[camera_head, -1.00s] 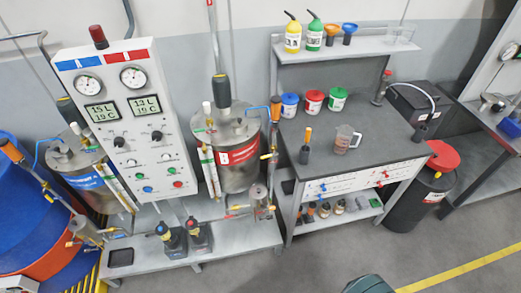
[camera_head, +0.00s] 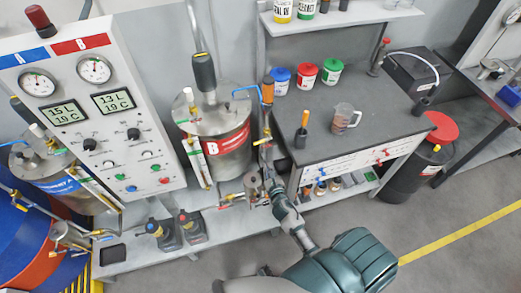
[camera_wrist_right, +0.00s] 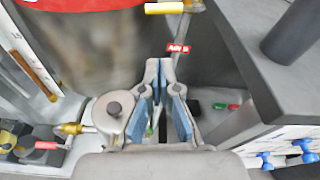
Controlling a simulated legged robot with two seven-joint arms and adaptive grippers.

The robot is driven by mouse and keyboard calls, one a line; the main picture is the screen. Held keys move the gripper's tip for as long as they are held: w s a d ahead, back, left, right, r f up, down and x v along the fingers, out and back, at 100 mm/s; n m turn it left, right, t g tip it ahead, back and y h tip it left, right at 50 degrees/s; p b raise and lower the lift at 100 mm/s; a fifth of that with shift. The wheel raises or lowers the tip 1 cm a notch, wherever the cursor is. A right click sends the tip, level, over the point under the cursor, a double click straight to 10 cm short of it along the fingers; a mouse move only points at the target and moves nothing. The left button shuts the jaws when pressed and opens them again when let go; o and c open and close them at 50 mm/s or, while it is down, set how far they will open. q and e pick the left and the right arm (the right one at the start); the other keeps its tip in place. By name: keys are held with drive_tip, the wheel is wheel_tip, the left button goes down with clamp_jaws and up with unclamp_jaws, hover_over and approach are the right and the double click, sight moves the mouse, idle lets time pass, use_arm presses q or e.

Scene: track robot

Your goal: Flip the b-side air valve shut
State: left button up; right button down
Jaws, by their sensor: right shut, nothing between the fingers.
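The red-labelled B tank (camera_head: 222,145) stands left of the workbench, with a vertical pipe at its right side. A small yellow lever (camera_head: 262,141) sits on that pipe; a yellow handle (camera_wrist_right: 165,8) also shows at the top edge of the right wrist view, lying roughly crosswise. A red tag reading AIR B (camera_wrist_right: 178,48) hangs just below it. My right gripper (camera_head: 270,182) is shut and empty, below the yellow lever beside the pipe. In the right wrist view its fingertips (camera_wrist_right: 160,66) are just below the tag, apart from the handle. My left gripper is not in view.
A small metal canister (camera_wrist_right: 113,112) with a brass fitting and red handle is close left of the fingers. The workbench (camera_head: 370,125) with cups and a jug (camera_head: 343,118) is close on the right. The control panel (camera_head: 90,110) stands left.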

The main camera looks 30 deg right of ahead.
sight(259, 143)
drive_tip(key=shift+m+y, duration=0.3)
drive_tip(key=shift+m, duration=0.2)
drive_tip(key=w, duration=0.3)
drive_tip(key=w+d+r+p, duration=0.1)
drive_tip(key=w, duration=0.2)
drive_tip(key=w+d+r+p, duration=0.1)
drive_tip(key=w, duration=0.2)
drive_tip(key=shift+w+d, duration=0.2)
drive_tip(key=shift+d, duration=0.05)
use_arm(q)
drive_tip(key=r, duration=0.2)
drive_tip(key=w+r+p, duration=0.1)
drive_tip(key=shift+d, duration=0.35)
use_arm(e)
drive_tip(key=shift+d+r+m, duration=0.1)
drive_tip(key=shift+r+m, duration=0.15)
drive_tip(key=shift+m, duration=0.25)
drive_tip(key=shift+f, duration=0.1)
